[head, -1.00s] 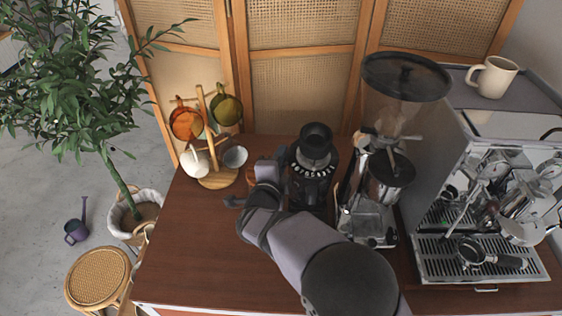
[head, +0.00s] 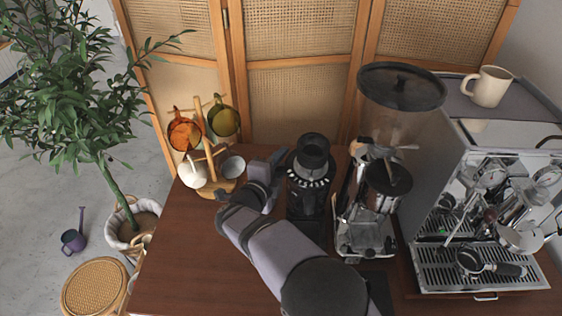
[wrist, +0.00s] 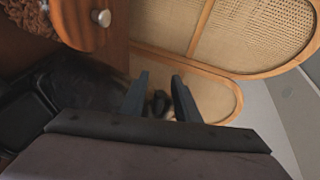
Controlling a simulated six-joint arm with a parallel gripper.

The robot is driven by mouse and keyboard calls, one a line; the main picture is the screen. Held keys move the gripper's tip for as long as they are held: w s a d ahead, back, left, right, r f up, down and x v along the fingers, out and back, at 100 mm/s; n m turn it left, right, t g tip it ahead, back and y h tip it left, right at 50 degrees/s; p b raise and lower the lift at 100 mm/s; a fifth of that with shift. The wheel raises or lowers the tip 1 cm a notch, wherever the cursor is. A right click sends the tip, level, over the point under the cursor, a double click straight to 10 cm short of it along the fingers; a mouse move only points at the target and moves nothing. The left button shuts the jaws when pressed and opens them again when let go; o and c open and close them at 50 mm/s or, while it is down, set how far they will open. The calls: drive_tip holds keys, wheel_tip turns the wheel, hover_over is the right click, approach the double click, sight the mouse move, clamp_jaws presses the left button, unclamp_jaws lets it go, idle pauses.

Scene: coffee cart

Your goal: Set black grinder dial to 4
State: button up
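The black grinder (head: 309,199) stands upright near the middle of the counter. Its dial (head: 312,172) is a ring with white marks below the black top cup; I cannot read the numbers or the setting. My gripper (head: 279,157) is at the grinder's left side, close to the dial's height; I cannot tell whether it touches. In the wrist view my two fingers (wrist: 160,78) are apart, with a small dark thing beyond them that I cannot identify. The dial is not clearly visible there.
A mug tree (head: 221,187) with several cups stands left of my gripper. A second grinder (head: 365,235) with a clear hopper and an espresso machine (head: 480,280) stand to the right. A rattan screen (head: 290,100) closes the back. The counter's front left (head: 185,270) is clear.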

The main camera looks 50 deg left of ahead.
sight(297, 182)
drive_tip(key=b+v, duration=0.3)
drive_tip(key=v, duration=0.4)
idle(0.4)
drive_tip(key=shift+s, duration=0.15)
